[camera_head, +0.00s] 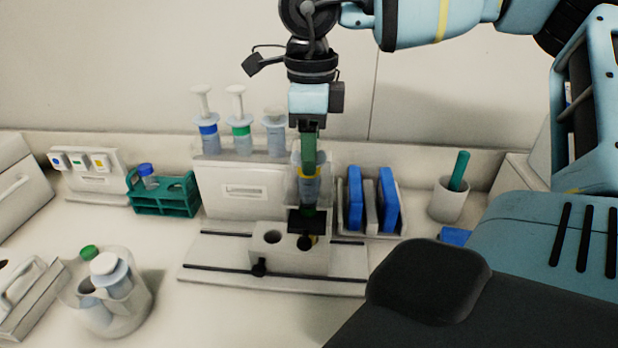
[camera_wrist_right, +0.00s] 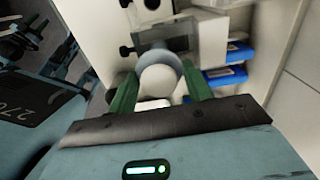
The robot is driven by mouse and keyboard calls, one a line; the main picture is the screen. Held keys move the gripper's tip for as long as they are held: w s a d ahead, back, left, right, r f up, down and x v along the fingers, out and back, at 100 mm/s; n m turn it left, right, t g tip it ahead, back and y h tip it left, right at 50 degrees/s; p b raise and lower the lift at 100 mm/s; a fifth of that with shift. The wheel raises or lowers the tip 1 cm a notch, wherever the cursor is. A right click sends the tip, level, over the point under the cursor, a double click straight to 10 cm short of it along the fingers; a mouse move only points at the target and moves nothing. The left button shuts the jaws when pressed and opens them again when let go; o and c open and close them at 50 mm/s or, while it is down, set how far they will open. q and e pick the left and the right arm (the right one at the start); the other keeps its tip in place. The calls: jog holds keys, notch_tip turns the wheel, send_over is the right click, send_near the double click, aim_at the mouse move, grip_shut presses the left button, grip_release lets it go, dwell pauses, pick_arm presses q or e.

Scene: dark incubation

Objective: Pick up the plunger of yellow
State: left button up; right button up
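The yellow-banded syringe (camera_head: 310,186) stands in the head view below my right gripper, which hides its top. My right gripper (camera_head: 309,172) points straight down over it. In the right wrist view, a round white plunger top (camera_wrist_right: 160,80) with a grey-blue ring around it lies between the two green fingers of this gripper (camera_wrist_right: 160,88). The fingers are apart, one on each side, and gaps seem to show beside the white top. I cannot tell whether either finger touches the ring. My left gripper is not in view.
Blue-banded (camera_head: 208,135) and green-banded (camera_head: 241,136) syringes stand left of the gripper, beside a clear barrel (camera_head: 274,138). A grey block with holes (camera_head: 275,258) is in front. Blue slabs (camera_head: 356,198) and a cup (camera_head: 449,205) are right; a beaker (camera_head: 108,306) is front left.

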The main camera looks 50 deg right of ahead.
jog(key=c, duration=0.4)
jog(key=shift+r, duration=0.1)
jog(key=shift+c, duration=0.2)
notch_tip(320, 180, up, 10)
jog(key=shift+f+b, duration=0.1)
jog(key=shift+b, duration=0.3)
